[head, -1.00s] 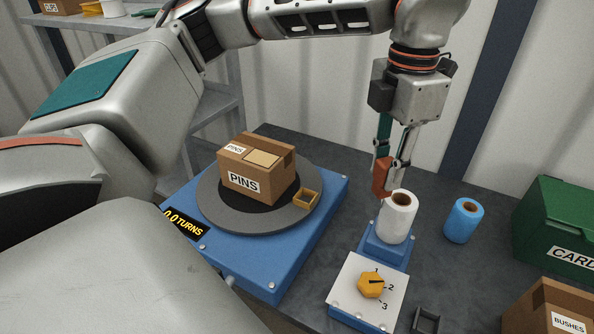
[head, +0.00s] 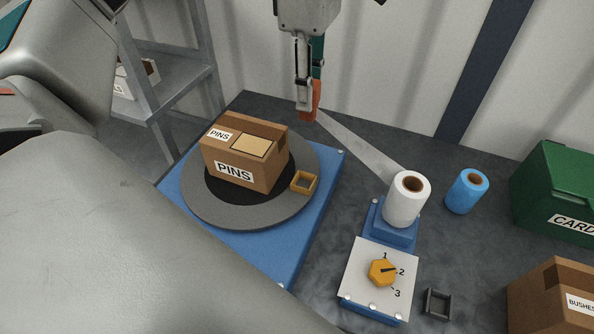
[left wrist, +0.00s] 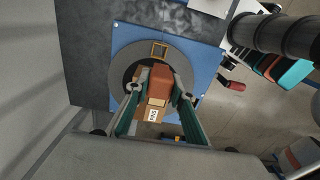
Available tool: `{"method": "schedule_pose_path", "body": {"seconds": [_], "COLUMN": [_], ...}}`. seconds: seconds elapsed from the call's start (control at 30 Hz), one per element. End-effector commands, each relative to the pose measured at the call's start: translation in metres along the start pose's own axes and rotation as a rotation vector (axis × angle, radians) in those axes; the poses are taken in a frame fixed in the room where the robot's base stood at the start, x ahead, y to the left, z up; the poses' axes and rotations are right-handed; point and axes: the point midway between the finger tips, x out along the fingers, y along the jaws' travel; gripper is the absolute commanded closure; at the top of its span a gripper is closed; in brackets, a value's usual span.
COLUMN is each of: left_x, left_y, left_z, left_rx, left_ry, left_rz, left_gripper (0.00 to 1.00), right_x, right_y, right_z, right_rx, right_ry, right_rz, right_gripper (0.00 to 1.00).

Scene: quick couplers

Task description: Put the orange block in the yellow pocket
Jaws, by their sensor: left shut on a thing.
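My left gripper (head: 308,108) is shut on the orange block (head: 316,97), high in front of the back wall and behind the turntable. A translucent film strip (head: 355,140) runs from the white roll (head: 404,207) up to the block. The yellow pocket (head: 304,182) is a small open square frame at the right edge of the grey turntable (head: 210,212), beside the PINS box (head: 270,175). In the left wrist view the block (left wrist: 160,75) appears between the fingers, over the box, with the yellow pocket (left wrist: 159,46) above it. My right gripper is not in view.
The turntable sits on a blue base (head: 322,215). The white roll stands on a blue stand behind a dial panel (head: 358,262) with a yellow knob. A blue roll (head: 467,191), dark square frame (head: 437,302), green crate (head: 555,190) and BUSHES box (head: 550,300) are to the right.

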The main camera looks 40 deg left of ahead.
Motion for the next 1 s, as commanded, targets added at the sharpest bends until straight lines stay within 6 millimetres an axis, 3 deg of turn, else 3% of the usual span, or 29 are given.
{"method": "schedule_pose_path", "body": {"seconds": [0.13, 0.23, 0.7, 0.83, 1.0], "left_x": [0.001, 0.014, 0.125, 0.146, 0.157], "left_y": [-0.001, -0.001, -0.002, -0.002, -0.001], "left_z": [-0.003, -0.003, -0.003, -0.003, -0.003], "left_rx": [0.028, 0.034, 0.032, 0.031, 0.031], "left_ry": [0.001, 0.001, 0.002, 0.001, 0.000], "left_rz": [-0.001, -0.004, -0.006, -0.003, -0.001], "left_gripper": [0.98, 0.98, 0.98, 0.98, 0.98], "right_x": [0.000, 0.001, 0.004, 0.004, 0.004], "right_y": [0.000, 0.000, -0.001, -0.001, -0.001], "right_z": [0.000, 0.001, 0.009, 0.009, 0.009], "right_rx": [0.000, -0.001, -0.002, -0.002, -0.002], "right_ry": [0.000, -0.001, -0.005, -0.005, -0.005], "right_rz": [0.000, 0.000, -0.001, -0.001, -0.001], "right_gripper": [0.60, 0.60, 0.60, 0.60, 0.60]}}
